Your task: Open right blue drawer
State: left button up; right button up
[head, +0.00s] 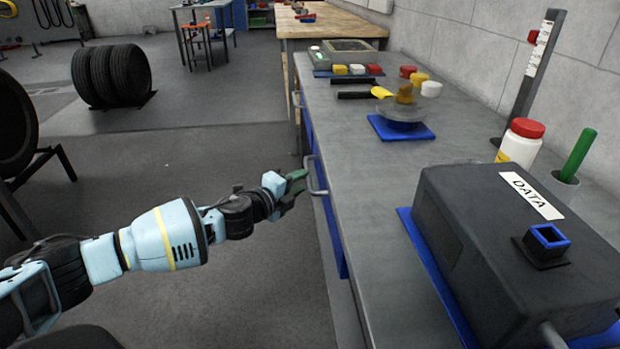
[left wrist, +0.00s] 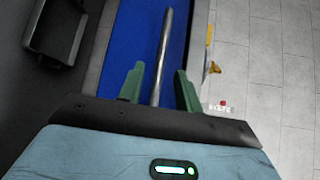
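The blue drawer front (head: 332,228) shows as a narrow strip under the edge of the grey workbench in the head view. It also shows in the left wrist view (left wrist: 132,38). Its metal bar handle (head: 316,176) sticks out to the left; the bar shows in the left wrist view too (left wrist: 163,50). My left gripper (head: 295,183) is at the handle. In the left wrist view its two green fingers (left wrist: 160,90) stand apart, with the bar's near end between them and gaps on both sides. My right gripper is not in view.
On the grey bench (head: 365,225) stand a black DATA box (head: 500,235), a white bottle with a red lid (head: 521,145), and a dish on a blue mat (head: 423,132). Tyres (head: 115,75) stand at the back left.

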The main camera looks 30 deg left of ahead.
aim_at(309, 177)
pick_arm(q)
jog(key=shift+w+d+f+b, duration=0.1)
jog(key=shift+w+f+b, duration=0.05)
jog(key=shift+w, duration=0.65)
jog(key=shift+w+d+f+b, duration=0.1)
jog(key=shift+w+b, duration=0.05)
jog(key=shift+w, duration=0.6)
jog(key=shift+w+d+f+b, duration=0.1)
jog(key=shift+w+f+b, duration=0.05)
jog(key=shift+w, duration=0.65)
grip_shut()
